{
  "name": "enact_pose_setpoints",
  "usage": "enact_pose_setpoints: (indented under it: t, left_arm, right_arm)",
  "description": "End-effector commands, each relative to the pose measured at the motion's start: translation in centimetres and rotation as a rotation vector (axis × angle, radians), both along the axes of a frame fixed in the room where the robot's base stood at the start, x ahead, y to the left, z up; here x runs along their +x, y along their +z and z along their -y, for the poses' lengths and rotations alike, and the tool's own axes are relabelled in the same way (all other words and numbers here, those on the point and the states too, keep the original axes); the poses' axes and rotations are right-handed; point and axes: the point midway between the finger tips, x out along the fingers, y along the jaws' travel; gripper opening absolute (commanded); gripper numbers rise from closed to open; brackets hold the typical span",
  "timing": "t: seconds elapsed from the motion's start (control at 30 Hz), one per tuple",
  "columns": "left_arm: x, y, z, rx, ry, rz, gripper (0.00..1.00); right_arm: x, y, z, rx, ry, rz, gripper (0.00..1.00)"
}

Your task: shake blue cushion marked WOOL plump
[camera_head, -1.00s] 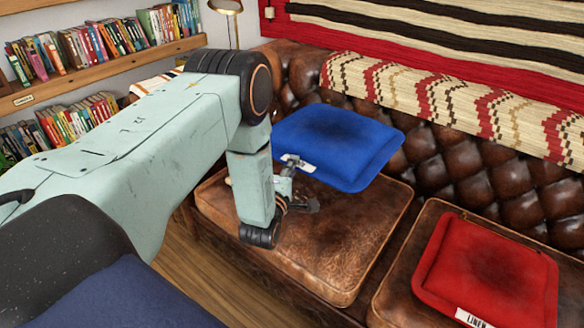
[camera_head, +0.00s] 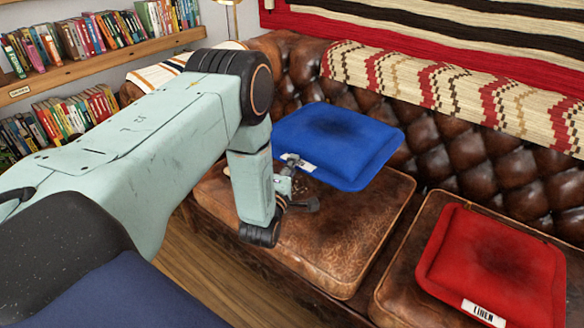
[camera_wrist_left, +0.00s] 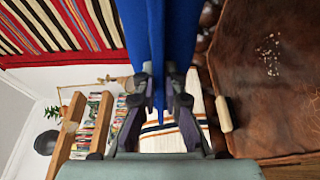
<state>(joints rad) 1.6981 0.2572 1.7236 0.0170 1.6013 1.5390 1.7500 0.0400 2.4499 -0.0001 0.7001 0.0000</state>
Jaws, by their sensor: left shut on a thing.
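The blue cushion (camera_head: 350,140) is held out flat, seemingly above the brown leather seat pad, in the head view. A white label (camera_head: 298,162) sits on its near left edge; its lettering is too small to read. My left gripper (camera_head: 291,167) is shut on that edge beside the label. In the left wrist view the cushion (camera_wrist_left: 156,35) appears edge-on as a blue strip between the fingers of the gripper (camera_wrist_left: 158,85). My right gripper is in neither view.
A red cushion (camera_head: 492,262) labelled LINEN lies on the right seat pad. The tufted sofa back (camera_head: 445,160) and a patterned throw (camera_head: 450,95) stand behind. Bookshelves (camera_head: 105,62) are at the left. Pale specks (camera_wrist_left: 268,55) lie on the leather in the wrist view.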

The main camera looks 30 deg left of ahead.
Motion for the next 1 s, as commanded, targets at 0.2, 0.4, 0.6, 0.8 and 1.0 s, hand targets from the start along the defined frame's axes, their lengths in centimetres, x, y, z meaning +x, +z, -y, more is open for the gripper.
enact_pose_setpoints:
  t: [0.2,0.4,0.6,0.8,1.0]
  left_arm:
    - [0.1,3.8,0.0,0.0,0.0,0.008,0.0]
    - [0.1,3.9,0.0,0.001,0.0,0.006,0.0]
    - [0.1,1.6,0.0,0.001,0.0,0.006,0.0]
    - [0.1,-1.0,0.0,0.0,0.0,0.007,0.0]
    - [0.1,-3.0,0.0,0.0,0.0,0.007,0.0]
  right_arm:
    - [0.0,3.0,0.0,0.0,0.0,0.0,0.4]
    - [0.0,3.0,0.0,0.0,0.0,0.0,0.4]
    - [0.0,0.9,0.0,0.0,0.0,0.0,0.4]
    - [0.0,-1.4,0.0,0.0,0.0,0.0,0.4]
    - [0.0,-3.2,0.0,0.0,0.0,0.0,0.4]
